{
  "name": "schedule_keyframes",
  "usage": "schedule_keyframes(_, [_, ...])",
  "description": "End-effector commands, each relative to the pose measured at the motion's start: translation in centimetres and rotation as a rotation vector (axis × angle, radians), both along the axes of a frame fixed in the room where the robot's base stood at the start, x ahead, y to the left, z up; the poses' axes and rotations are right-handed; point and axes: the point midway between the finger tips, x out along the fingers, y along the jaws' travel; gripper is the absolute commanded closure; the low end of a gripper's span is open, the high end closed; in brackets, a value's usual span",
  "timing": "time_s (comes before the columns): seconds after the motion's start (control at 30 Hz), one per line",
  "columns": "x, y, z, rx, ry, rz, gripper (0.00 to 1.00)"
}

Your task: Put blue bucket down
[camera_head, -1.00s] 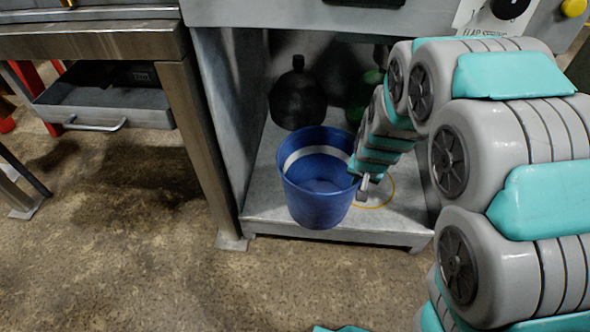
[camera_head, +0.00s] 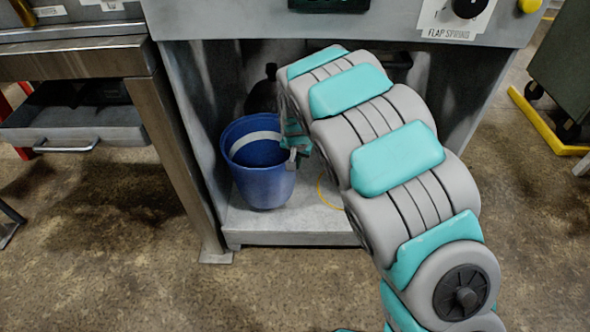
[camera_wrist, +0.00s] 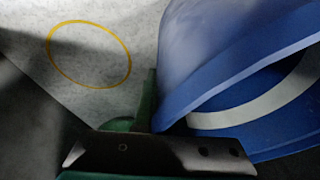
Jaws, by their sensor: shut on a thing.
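The blue bucket (camera_head: 263,180), with a pale band inside, is upright over the left part of the compactor's lower shelf (camera_head: 290,221). I cannot tell whether its base touches the shelf. My gripper (camera_head: 293,157) is at the right side of its rim, mostly hidden behind my arm. In the wrist view the bucket (camera_wrist: 215,45) fills the right side, and my gripper (camera_wrist: 150,125) is shut on its rim. A yellow circle outline on the shelf (camera_wrist: 88,52) lies beside the bucket and is empty in the wrist view.
A dark jug (camera_head: 262,93) stands behind the bucket. A metal table with a drawer (camera_head: 75,130) stands left. A dark bin (camera_head: 570,60) is at the far right.

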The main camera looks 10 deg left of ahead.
Motion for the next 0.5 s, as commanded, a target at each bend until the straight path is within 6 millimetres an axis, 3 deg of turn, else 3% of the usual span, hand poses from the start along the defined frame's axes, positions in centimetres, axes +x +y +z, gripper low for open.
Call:
schedule_keyframes(0.3, [0.1, 0.2, -3.5, 0.001, 0.000, 0.000, 1.00])
schedule_keyframes(0.5, [0.2, 0.3, -3.5, 0.002, -0.002, 0.000, 1.00])
